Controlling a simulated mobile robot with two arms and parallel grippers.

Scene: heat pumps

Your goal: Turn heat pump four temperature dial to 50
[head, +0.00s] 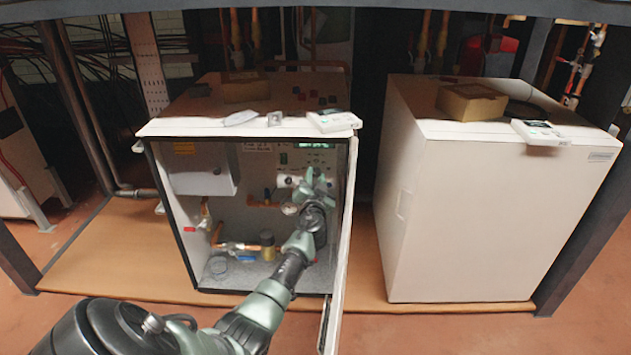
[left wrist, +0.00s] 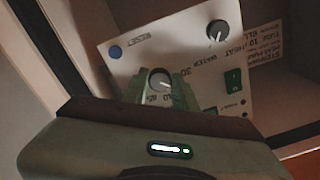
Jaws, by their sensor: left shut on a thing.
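The open heat pump (head: 166,250) stands at centre left in the head view, with its control panel (head: 322,158) at the upper right inside. My left gripper (head: 314,188) reaches into the cabinet in front of that panel. In the left wrist view the grey temperature dial (left wrist: 160,78) sits between the two green fingers (left wrist: 161,90), which are shut on its sides. A white mark shows on the dial; some scale numbers around it are partly covered or hard to read. My right gripper is not in view.
In the left wrist view a second dial (left wrist: 217,31), a blue reset button (left wrist: 115,52) and a green switch (left wrist: 233,79) are close by. The head view shows pipes inside, the open door (head: 345,235) just right of my arm, and a closed heat pump (head: 490,220) further right.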

